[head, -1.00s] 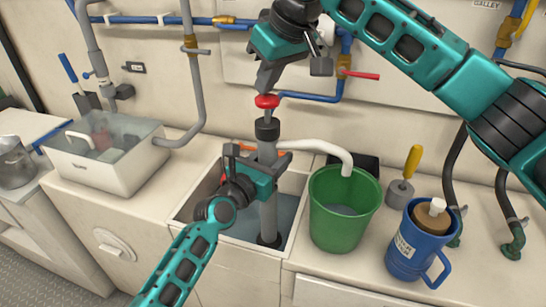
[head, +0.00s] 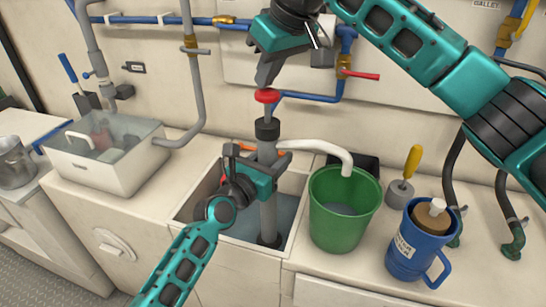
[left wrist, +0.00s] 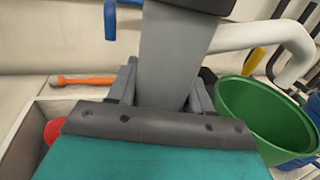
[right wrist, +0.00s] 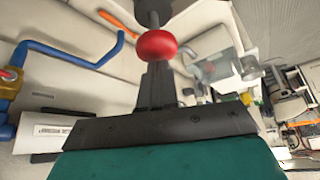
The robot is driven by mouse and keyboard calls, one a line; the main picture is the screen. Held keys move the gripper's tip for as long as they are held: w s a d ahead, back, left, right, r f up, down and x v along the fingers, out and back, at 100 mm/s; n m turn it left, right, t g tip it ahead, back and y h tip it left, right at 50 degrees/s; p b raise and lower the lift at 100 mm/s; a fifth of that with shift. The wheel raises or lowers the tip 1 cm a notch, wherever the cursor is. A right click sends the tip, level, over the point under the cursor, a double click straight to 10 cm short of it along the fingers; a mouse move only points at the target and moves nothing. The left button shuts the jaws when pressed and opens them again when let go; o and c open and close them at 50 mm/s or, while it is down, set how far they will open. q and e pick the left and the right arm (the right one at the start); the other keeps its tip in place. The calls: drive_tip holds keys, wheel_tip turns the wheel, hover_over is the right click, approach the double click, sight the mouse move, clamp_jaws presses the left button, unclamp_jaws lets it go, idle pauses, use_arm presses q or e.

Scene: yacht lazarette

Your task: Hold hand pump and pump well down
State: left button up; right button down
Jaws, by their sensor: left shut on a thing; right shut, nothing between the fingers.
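The grey hand pump (head: 268,218) stands upright in the well (head: 283,240), which holds some water. My left gripper (head: 258,158) is shut around the upper pump tube, which also shows in the left wrist view (left wrist: 172,65). The pump's red knob (head: 267,96) sits on its rod a short way above the black collar. My right gripper (head: 264,83) is shut and empty, its fingertips just above the knob; the knob also shows in the right wrist view (right wrist: 155,45). Whether they touch is unclear. The white spout (head: 325,148) runs into the green bucket (head: 338,228), which holds some water.
A blue jug (head: 408,260) and a yellow-handled tool (head: 408,175) stand right of the bucket. A white basin (head: 105,165) with a clear lid sits left of the well. Blue pipes (head: 310,97) run along the wall behind the knob.

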sight(269, 91)
drive_tip(key=shift+f, duration=2)
drive_tip(key=shift+r, duration=2.35)
idle(0.3)
drive_tip(key=shift+r, duration=0.1)
drive_tip(key=shift+r, duration=2.5)
use_arm(q)
drive_tip(key=o, duration=1.4)
drive_tip(key=shift+c, duration=0.2)
